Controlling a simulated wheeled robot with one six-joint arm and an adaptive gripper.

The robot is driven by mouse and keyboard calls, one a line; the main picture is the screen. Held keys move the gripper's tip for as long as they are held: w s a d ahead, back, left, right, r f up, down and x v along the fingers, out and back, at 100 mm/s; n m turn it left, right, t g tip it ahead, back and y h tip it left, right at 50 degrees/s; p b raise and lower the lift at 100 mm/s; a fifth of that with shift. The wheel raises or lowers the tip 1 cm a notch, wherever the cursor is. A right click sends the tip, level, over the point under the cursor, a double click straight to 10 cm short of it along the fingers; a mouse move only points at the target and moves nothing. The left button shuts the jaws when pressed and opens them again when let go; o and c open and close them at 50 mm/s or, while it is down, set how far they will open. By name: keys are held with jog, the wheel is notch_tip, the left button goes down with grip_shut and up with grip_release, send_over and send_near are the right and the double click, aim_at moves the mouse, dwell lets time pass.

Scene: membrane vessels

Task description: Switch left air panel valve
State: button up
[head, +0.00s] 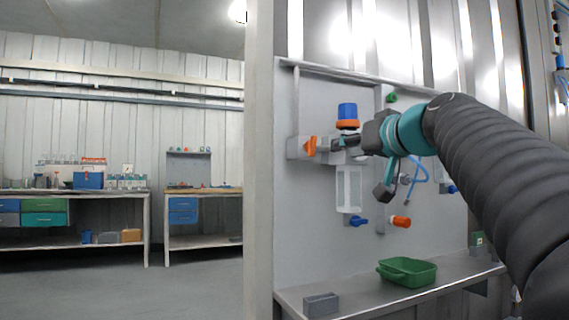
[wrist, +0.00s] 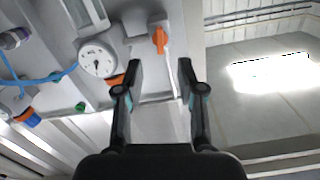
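An orange valve handle (head: 310,147) sits on a grey block at the left edge of the wall panel (head: 300,200). An orange handle, seemingly the same one, shows in the wrist view (wrist: 159,40), just beyond the fingertips and between their lines. My gripper (wrist: 160,66) is open with nothing between its fingers. In the head view my gripper (head: 342,143) is just right of the handle, pointing left towards it. Contact with the handle is not visible. The gripper and wrist hide part of the panel behind them.
A blue cap with an orange ring (head: 347,112) stands just above my gripper. A round gauge (wrist: 97,58) is beside the fingers. Blue (head: 358,221) and orange (head: 400,221) valves sit lower. A green tray (head: 408,272) and grey block (head: 321,305) rest on the shelf below.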

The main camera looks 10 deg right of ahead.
aim_at(314, 146)
jog(key=shift+t, duration=0.3)
jog(key=x, duration=0.4)
jog(key=r+p+x, duration=0.1)
jog(key=x, duration=0.4)
jog(key=p+x, duration=0.1)
jog(key=x, duration=0.4)
jog(key=shift+d+r, duration=0.25)
jog(key=shift+r, duration=0.05)
grip_shut()
